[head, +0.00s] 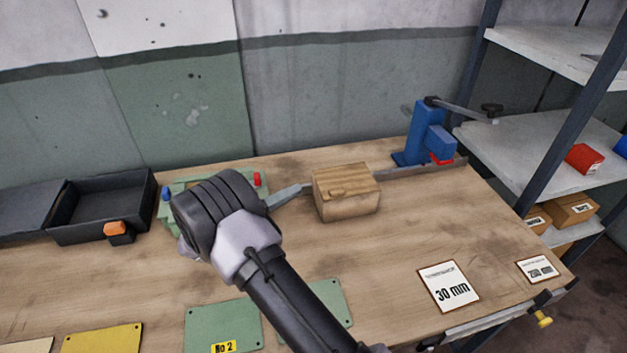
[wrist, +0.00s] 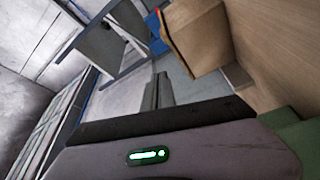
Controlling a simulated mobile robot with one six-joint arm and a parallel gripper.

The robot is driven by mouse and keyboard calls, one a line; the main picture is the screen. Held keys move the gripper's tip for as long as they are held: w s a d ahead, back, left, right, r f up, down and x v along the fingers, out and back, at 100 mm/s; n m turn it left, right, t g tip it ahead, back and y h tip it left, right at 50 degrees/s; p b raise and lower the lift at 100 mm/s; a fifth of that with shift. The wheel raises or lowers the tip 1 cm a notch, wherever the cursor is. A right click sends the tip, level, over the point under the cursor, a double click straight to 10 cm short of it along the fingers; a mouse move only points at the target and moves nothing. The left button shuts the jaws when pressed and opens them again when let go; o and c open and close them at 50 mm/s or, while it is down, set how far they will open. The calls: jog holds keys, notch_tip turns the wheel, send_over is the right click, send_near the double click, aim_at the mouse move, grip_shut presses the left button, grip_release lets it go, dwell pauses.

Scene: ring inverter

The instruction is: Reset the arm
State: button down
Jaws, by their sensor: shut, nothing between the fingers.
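My arm reaches up from the bottom of the head view, and its dark wrist hangs over the table left of the wooden block. My gripper (wrist: 161,78) shows in the wrist view as two slim grey fingers pressed together, with nothing between them. In the head view the grey fingers (head: 298,190) point right, close to the left side of the wooden block (head: 347,193). The block also shows at the upper right of the wrist view (wrist: 197,32). I cannot tell if the fingers touch it. My wrist hides part of a green fixture behind it.
A blue press (head: 412,138) with a lever stands at the back right. A black tray (head: 100,232) is at the left. Green plates (head: 222,322), a yellow plate (head: 103,341) and a 30 mm card (head: 448,286) lie in front. Shelving (head: 545,165) stands right. Table right of the block is clear.

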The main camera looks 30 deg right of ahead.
jog(key=s+r+g+y, duration=0.2)
jog(key=s+r+y, duration=0.35)
jog(key=s, duration=0.35)
jog(key=s+r+g+y, duration=0.2)
jog(key=s+r+y, duration=0.35)
jog(key=s, duration=0.45)
jog(key=s+a+r+m+t+y, duration=0.1)
jog(key=s+a+r+t+y, duration=0.2)
jog(key=s+a+t+y, duration=0.5)
jog(key=s+a+y, duration=0.2)
jog(key=a, duration=0.3)
jog(key=shift+s+a, duration=0.15)
